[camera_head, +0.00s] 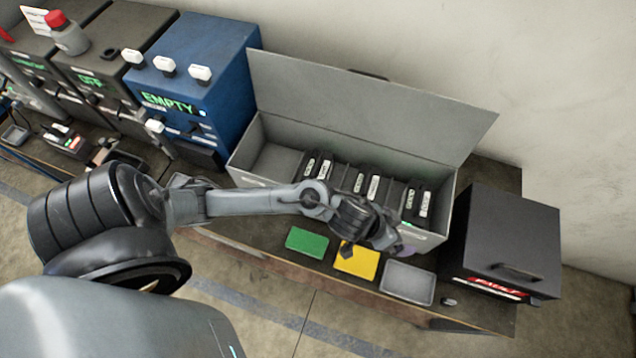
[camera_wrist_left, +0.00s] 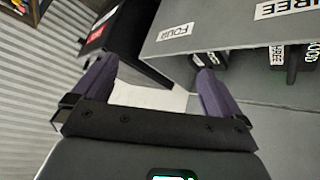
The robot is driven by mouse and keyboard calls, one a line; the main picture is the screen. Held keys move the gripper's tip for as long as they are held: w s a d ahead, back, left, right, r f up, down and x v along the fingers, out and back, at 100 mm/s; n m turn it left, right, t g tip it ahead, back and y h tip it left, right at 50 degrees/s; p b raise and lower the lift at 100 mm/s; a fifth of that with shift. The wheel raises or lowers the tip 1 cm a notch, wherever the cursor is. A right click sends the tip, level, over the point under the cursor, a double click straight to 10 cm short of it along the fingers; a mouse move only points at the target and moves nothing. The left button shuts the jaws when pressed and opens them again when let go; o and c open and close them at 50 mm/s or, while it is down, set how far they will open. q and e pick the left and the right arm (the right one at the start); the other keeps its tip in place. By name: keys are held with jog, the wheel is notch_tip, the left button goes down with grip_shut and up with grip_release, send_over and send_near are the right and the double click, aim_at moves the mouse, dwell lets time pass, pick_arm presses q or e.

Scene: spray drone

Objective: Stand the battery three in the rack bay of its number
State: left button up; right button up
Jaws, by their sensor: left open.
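The open grey rack box (camera_head: 262,135) stands on the bench in the head view, with several black batteries (camera_head: 372,186) with white labels upright inside. Their labels are too small to read there. In the left wrist view, a grey rack wall (camera_wrist_left: 225,32) carries the labels FOUR and THREE. Behind it, a dark battery (camera_wrist_left: 278,62) has a label that appears to read THREE. My left gripper (camera_head: 398,248) is at the rack's front right corner; its purple fingers (camera_wrist_left: 157,72) are apart with nothing held between them. My right gripper is not in view.
A black FAULT box (camera_head: 512,240) stands to the right. The blue EMPTY unit (camera_head: 195,85) stands left of the rack, whose lid (camera_head: 370,100) is raised behind.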

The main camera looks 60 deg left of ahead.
pick_arm(q)
jog(key=s+a+g+y, duration=0.1)
jog(key=s+a, duration=0.3)
jog(key=s, duration=0.4)
jog(key=s+a+f+g+y, duration=0.1)
jog(key=s+a+g+y, duration=0.1)
jog(key=s+a, duration=0.3)
jog(key=s+g, duration=0.1)
jog(key=s, duration=0.2)
jog(key=shift+s+a+m, duration=0.2)
jog(key=shift+s+m, duration=0.1)
jog(key=shift+s, duration=0.1)
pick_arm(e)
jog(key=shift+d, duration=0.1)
